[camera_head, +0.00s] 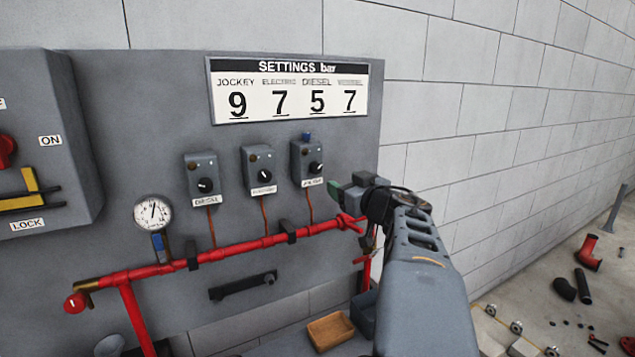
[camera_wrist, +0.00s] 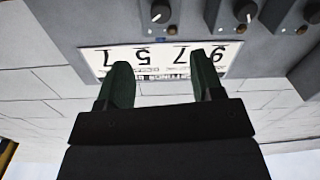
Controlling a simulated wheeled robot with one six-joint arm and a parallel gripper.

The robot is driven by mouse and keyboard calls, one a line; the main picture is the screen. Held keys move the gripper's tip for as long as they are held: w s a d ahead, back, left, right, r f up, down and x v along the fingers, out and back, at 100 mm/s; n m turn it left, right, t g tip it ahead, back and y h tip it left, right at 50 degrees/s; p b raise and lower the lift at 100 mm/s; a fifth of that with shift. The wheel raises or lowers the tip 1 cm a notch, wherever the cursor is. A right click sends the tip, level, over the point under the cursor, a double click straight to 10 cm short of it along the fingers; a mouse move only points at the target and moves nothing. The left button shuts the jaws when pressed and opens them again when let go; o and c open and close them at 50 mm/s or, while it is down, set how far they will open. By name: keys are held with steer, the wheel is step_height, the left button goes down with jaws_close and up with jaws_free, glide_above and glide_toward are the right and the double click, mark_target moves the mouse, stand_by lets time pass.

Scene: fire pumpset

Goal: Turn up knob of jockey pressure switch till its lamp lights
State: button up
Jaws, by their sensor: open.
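Three grey pressure switches with dark knobs hang in a row on the panel. The left one (camera_head: 203,178) seems labelled diesel and the middle one (camera_head: 260,170) electric. The right switch (camera_head: 308,162), with a blue part on top, has a small label that looks like jockey but is blurred. Its black knob (camera_head: 315,167) has a white pointer; the small round lamp on its face looks dark. My gripper (camera_head: 343,192) is just right of and below this switch, apart from it. In the upside-down wrist view, my gripper's green fingers (camera_wrist: 162,75) are spread and empty.
The settings sign (camera_head: 290,90) gives jockey 9 and also shows in the wrist view (camera_wrist: 160,60). A red pipe (camera_head: 230,247) with a gauge (camera_head: 152,214) runs below the switches. A wooden tray (camera_head: 330,330) lies low down. Loose fittings lie on the floor at right.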

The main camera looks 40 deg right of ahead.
mark_target(317, 169)
steer(key=w, duration=0.4)
steer(key=w+d, duration=0.1)
steer(key=w, duration=0.8)
steer(key=shift+w+d+r+p, duration=0.1)
steer(key=shift+w+d+p, duration=0.1)
steer(key=shift+p, duration=0.2)
steer(key=shift+c, duration=0.4)
steer(key=c, duration=0.8)
steer(key=shift+r+m+p, duration=0.2)
steer(key=shift+m+p, duration=0.2)
steer(key=shift+p, duration=0.7)
steer(key=shift+c, duration=0.2)
steer(key=shift+f, duration=0.25)
steer(key=o, duration=0.9)
